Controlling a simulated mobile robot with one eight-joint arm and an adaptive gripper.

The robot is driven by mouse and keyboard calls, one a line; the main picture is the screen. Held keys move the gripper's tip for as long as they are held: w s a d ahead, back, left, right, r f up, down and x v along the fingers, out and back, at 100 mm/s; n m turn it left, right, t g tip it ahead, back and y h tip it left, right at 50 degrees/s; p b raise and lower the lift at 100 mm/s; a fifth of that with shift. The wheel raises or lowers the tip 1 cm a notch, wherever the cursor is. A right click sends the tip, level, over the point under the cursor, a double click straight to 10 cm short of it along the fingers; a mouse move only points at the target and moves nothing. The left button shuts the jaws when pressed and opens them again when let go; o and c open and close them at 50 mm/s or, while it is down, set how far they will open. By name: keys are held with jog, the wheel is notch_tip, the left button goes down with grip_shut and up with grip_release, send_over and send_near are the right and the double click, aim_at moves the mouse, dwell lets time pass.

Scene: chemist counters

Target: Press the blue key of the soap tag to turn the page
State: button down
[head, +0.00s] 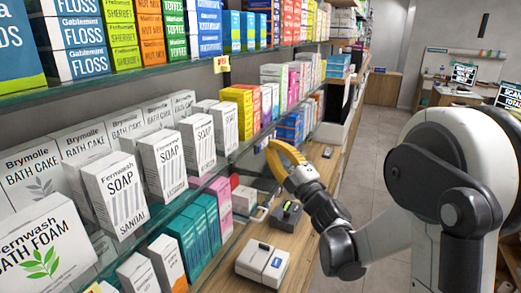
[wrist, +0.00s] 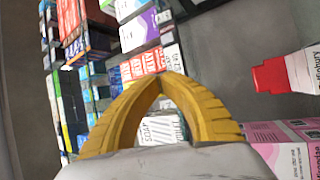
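My gripper (head: 270,149) has yellow fingers and reaches to the glass shelf edge, right of the soap boxes. In the wrist view its fingertips (wrist: 159,80) meet in an arch, with nothing seen held between them. White Fernwash soap boxes (head: 162,165) stand on the shelf to the left. In the wrist view, a white printed surface (wrist: 158,130) shows between the fingers, partly covered.
Teal boxes (head: 207,218) stand on the lower shelf. A white device (head: 262,263) and a dark grey one (head: 287,214) sit on the wooden counter. The floor (head: 368,150) behind is clear.

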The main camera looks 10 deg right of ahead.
dwell(0.6)
jog(key=shift+w+a, duration=0.25)
jog(key=shift+a, duration=0.15)
jog(key=shift+w+a+b, duration=0.3)
jog(key=shift+a, duration=0.05)
dwell(0.7)
jog(key=shift+s+d, duration=0.55)
jog(key=shift+d, duration=0.15)
jog(key=shift+d, duration=0.1)
jog(key=shift+s+d+b, duration=0.25)
jog(key=shift+s+d, duration=0.5)
jog(key=shift+d, duration=0.25)
jog(key=shift+s+d+b, duration=0.2)
jog(key=shift+s+d, duration=0.5)
jog(key=shift+d, duration=0.25)
